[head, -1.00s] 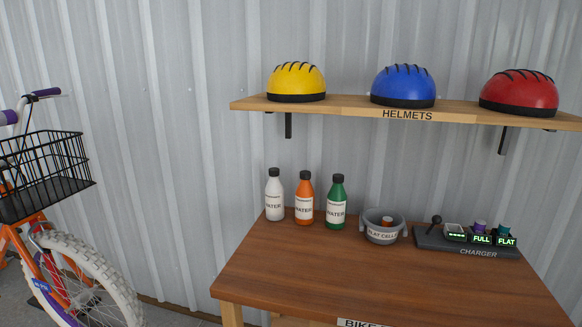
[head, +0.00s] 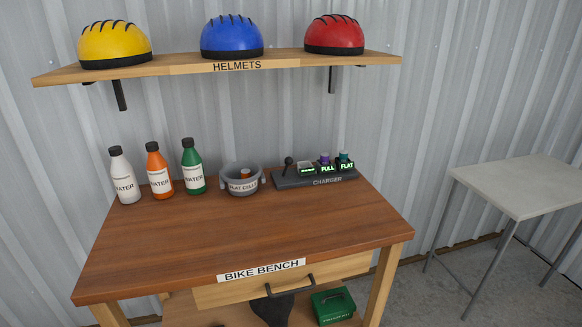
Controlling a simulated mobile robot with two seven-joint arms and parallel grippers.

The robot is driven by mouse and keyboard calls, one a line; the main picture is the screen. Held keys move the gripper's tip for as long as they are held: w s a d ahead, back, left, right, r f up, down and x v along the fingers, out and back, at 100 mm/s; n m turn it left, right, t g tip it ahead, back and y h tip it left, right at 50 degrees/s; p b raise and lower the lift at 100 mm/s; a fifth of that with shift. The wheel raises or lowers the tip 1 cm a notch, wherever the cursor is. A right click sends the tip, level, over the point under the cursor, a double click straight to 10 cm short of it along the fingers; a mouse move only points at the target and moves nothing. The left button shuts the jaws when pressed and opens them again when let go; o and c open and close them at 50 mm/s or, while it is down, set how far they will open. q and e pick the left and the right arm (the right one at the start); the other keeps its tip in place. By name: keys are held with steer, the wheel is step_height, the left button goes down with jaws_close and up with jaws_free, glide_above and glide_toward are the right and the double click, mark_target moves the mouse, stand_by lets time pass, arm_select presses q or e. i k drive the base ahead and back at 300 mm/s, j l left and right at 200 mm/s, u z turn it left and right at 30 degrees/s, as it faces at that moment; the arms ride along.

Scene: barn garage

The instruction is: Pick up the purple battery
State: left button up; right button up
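The purple battery (head: 324,158) stands upright in the middle slot of the dark charger (head: 290,183), behind a lit label reading FULL. The charger sits at the back right of the wooden bike bench (head: 220,230). The left slot (head: 306,168) shows a lit display and no battery that I can make out. Neither of my grippers is in view.
White (head: 122,176), orange (head: 158,172) and green (head: 192,168) bottles stand farther left. The helmet shelf (head: 230,66) overhangs behind. The bench front is clear. A pale table (head: 520,185) stands right.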

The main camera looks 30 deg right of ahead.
mark_target(325, 158)
steer(key=z, duration=1.3)
